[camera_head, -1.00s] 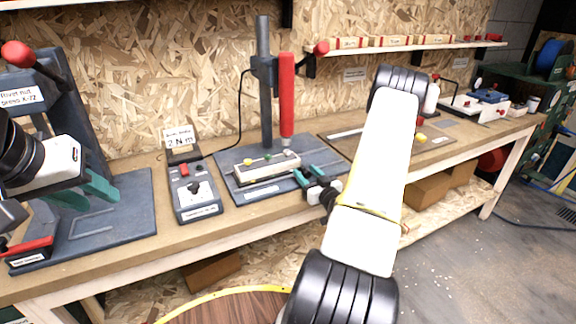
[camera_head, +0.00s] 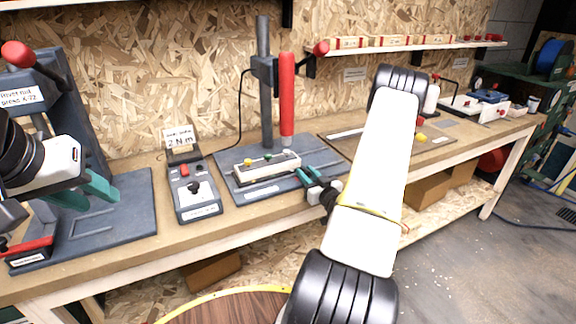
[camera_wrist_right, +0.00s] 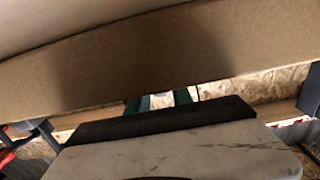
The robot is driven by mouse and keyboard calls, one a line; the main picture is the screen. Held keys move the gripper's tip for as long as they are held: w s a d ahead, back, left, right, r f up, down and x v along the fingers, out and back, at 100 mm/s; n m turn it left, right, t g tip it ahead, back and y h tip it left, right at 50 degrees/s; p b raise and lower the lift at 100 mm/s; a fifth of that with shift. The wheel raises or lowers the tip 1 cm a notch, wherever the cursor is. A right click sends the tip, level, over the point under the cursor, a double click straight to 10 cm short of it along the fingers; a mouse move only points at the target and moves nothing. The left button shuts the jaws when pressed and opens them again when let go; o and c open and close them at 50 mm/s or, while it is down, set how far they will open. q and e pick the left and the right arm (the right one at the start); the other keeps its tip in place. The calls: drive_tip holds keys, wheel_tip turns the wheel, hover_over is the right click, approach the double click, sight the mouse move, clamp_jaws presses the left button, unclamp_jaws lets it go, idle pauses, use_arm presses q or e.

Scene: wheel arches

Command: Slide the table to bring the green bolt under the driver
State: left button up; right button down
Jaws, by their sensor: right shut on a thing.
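The sliding table (camera_head: 262,171) is a pale block on a dark base plate. A yellow bolt (camera_head: 249,160) is at its left and the green bolt (camera_head: 268,156) near its middle. The red driver (camera_head: 287,95) hangs from a stand, its tip over the table's right part, to the right of the green bolt. My right gripper (camera_head: 309,173) is shut at the table's right end; the exact grip spot is too small to make out. Its teal fingers show partly in the wrist view (camera_wrist_right: 161,99). My left gripper (camera_head: 88,193) is open and empty by the rivet press.
A torque controller box (camera_head: 195,190) stands left of the base plate (camera_head: 245,196). The rivet nut press (camera_head: 60,110) is at the far left. My right arm hides part of the bench on the right. A shelf (camera_head: 400,46) with small boxes is above.

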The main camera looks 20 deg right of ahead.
sight(324, 173)
idle(0.8)
drive_tip(key=d, duration=0.7)
drive_tip(key=shift+w, duration=0.25)
drive_tip(key=c, duration=1.1)
unclamp_jaws()
drive_tip(key=shift+c, duration=0.2)
drive_tip(key=s, duration=0.7)
drive_tip(key=shift+s+d, duration=0.3)
drive_tip(key=shift+s, duration=0.1)
